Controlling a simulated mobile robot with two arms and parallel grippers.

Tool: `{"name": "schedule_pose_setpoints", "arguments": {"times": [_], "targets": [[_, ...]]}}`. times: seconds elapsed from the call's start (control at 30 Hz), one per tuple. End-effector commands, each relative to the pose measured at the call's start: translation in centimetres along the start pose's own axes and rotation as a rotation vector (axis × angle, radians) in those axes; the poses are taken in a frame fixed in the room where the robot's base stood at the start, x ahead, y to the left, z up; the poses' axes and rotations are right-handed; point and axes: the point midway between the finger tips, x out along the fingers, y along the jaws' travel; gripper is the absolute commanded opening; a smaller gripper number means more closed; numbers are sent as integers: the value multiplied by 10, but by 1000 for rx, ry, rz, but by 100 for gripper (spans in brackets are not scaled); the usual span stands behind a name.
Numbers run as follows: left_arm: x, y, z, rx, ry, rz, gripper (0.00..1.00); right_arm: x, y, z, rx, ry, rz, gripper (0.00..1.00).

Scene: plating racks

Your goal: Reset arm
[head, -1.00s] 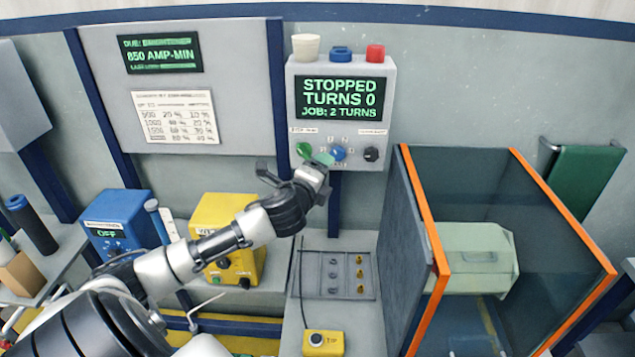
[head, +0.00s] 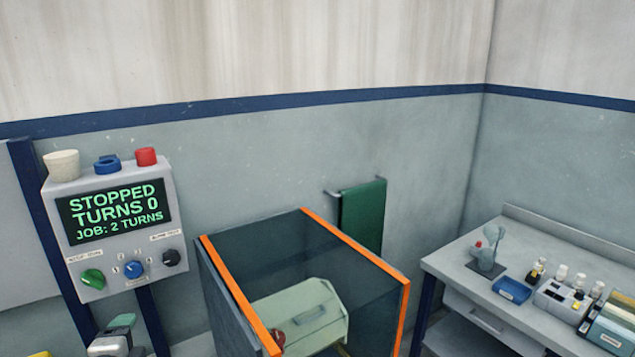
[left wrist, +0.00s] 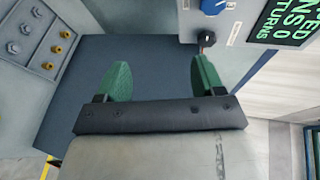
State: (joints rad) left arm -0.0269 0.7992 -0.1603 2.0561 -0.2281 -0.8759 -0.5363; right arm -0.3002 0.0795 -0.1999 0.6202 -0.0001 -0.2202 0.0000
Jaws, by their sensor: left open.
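My left gripper (head: 117,337) is at the lower left of the head view, just below the control box (head: 120,275). In the left wrist view its two green fingers (left wrist: 160,72) are spread apart with nothing between them. My right gripper is not in view.
An orange-edged, dark-paned enclosure (head: 232,292) stands right of the control box with a pale green barrel (head: 312,305) inside. A green towel (head: 363,213) hangs on the wall. A bench (head: 462,262) at the right holds bottles and small devices. A panel with studs (left wrist: 35,45) shows in the wrist view.

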Motion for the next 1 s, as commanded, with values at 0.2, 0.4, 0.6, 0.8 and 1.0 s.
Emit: {"name": "schedule_pose_setpoints", "arguments": {"times": [0.2, 0.4, 0.6, 0.8, 1.0], "targets": [[-88, 121, -48, -489, -99, 402, 68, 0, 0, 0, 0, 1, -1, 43], [-154, 168, -70, -754, -224, 640, 68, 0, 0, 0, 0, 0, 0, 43], [-208, 194, -85, -940, -347, 818, 68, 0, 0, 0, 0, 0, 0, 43], [-260, 207, -97, -1100, -481, 976, 68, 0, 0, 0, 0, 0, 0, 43], [-232, 260, -102, -1082, -494, 985, 68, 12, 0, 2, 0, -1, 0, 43]]}}
